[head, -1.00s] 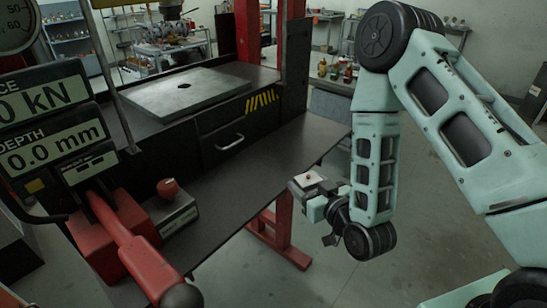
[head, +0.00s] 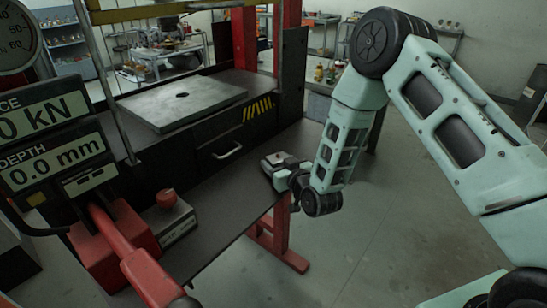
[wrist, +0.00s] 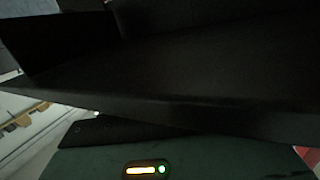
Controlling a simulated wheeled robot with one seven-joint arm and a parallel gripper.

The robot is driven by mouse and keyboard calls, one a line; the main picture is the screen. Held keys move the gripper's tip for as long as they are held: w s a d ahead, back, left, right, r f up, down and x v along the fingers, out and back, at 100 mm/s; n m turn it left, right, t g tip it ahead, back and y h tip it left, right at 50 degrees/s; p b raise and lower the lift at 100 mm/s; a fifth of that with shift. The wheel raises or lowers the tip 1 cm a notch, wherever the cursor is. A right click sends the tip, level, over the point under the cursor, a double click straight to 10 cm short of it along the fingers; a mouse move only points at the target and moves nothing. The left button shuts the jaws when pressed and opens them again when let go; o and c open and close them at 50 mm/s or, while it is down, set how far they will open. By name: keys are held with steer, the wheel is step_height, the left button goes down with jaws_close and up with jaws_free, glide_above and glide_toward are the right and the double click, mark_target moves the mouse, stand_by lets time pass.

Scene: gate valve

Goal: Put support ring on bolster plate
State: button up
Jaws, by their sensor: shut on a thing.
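The bolster plate (head: 205,103) is a flat grey steel plate with a dark central hole, lying on the press bed in the head view. My gripper (head: 278,167) is over the right part of the dark front shelf, below and right of the plate and well apart from it. It is shut on a small grey piece (head: 274,159) at its end. I cannot make out a ring shape, so I cannot tell whether this is the support ring. The wrist view shows mostly a dark surface, with no fingers or held thing clear.
A dark shelf (head: 225,203) runs along the press front, below a drawer (head: 225,150). A red-knobbed box (head: 168,219) and red lever (head: 130,250) stand at left. Red press columns (head: 287,40) rise behind. Open floor (head: 390,230) lies at right.

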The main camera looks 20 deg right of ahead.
steer(key=w, duration=0.1)
steer(key=w+p, duration=0.1)
steer(key=w, duration=0.1)
steer(key=shift+a+r, duration=0.15)
steer(key=shift+a, duration=0.2)
steer(key=shift+s+f+p, duration=0.1)
steer(key=shift+f+p, duration=0.25)
steer(key=shift+f, duration=0.1)
steer(key=shift+f, duration=0.1)
steer(key=o, duration=1.3)
